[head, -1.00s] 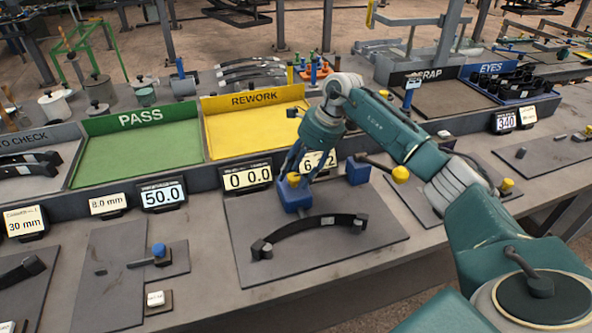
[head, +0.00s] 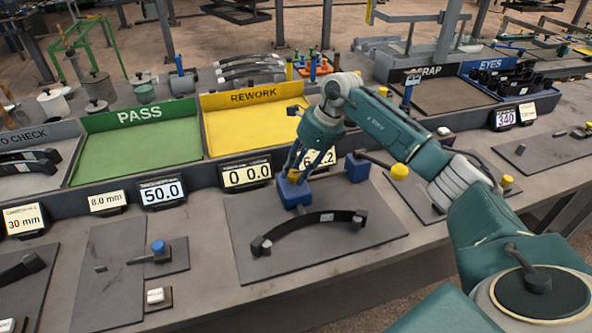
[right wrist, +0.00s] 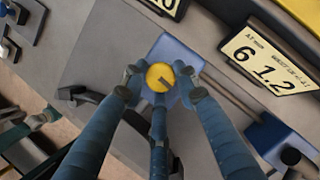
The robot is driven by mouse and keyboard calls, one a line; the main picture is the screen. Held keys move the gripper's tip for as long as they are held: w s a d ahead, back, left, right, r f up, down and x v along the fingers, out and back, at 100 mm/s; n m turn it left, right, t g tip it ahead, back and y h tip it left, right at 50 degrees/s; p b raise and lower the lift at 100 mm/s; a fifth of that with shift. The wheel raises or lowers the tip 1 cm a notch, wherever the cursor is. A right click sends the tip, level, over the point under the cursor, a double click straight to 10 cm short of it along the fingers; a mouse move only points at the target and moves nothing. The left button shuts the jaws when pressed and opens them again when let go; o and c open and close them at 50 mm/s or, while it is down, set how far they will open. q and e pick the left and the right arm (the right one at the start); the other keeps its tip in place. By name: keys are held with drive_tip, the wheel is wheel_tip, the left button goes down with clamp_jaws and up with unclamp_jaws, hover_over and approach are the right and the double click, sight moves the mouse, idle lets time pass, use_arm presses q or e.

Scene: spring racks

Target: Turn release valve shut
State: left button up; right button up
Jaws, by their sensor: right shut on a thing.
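The release valve shows as a round yellow knob (right wrist: 160,76) on a blue block (head: 294,193) at the back of a dark plate (head: 345,245). My right gripper (head: 294,174) comes down on it from above, its fingers shut around the knob. In the right wrist view, fingers stand to the left, right and below the knob, which has a dark slot mark. In the head view the fingers largely hide the knob. My left gripper is not in view.
A curved black leaf spring (head: 310,228) lies in front of the blue block. A second blue block (head: 358,168) with a yellow-ended lever (head: 399,173) stands to the right. Displays line the ledge behind, one reading 0 0.0 (head: 247,174), another 61.2 (right wrist: 270,62). Green PASS (head: 140,150) and yellow REWORK (head: 245,125) trays lie beyond.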

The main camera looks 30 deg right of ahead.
drive_tip(key=m, duration=0.2)
drive_tip(key=m+t+h, duration=0.1)
drive_tip(key=m, duration=0.1)
drive_tip(key=shift+w+a+r+b, duration=0.1)
drive_tip(key=shift+r+b, duration=0.1)
drive_tip(key=shift+b, duration=0.1)
drive_tip(key=m, duration=0.2)
drive_tip(key=m+h+b, duration=0.1)
drive_tip(key=shift+a+m+t+h, duration=0.15)
drive_tip(key=shift+m+t+h, duration=0.15)
drive_tip(key=shift+m+t, duration=0.1)
drive_tip(key=m+h+b, duration=0.1)
drive_tip(key=m, duration=0.1)
drive_tip(key=m+h+b, duration=0.1)
drive_tip(key=m, duration=0.2)
drive_tip(key=shift+w+a, duration=0.1)
drive_tip(key=shift+a, duration=0.05)
drive_tip(key=shift+r+m+g+h+b, duration=0.15)
drive_tip(key=shift+m+h+b, duration=0.25)
drive_tip(key=shift+m, duration=0.6)
drive_tip(key=shift+m+g+h+b, duration=0.3)
drive_tip(key=shift+m+b, duration=0.1)
drive_tip(key=shift+m, duration=0.6)
drive_tip(key=o, duration=1.1)
